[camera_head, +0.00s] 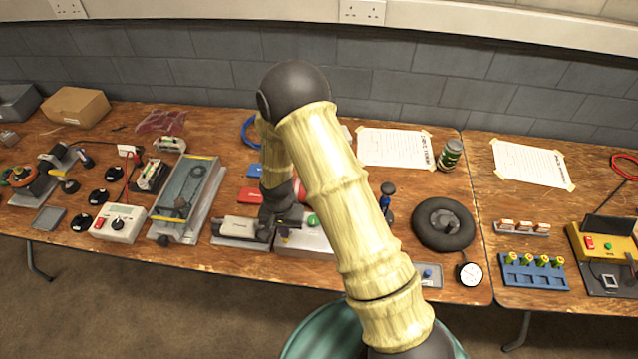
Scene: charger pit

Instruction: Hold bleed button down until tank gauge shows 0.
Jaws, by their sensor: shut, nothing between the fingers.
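My gripper (282,236) points down over the middle of the left table, at a pale box (300,242) with a green button (312,220). It is shut and empty; I cannot tell if its tips touch anything. A blue button (428,272) sits on a small grey plate to the right, partly behind my arm. A round white dial gauge (469,273) lies next to it, below a black tyre (443,224). Its reading is too small to make out. No label shows which button is the bleed button or which gauge is the tank gauge. My arm hides part of the table.
A grey-framed tray (187,198), a white box with knobs (118,222) and several tools stand to the left. A dark upright tool (387,200) stands right of my arm. A can (450,154) stands behind the tyre. A blue rack (532,271) is on the right table.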

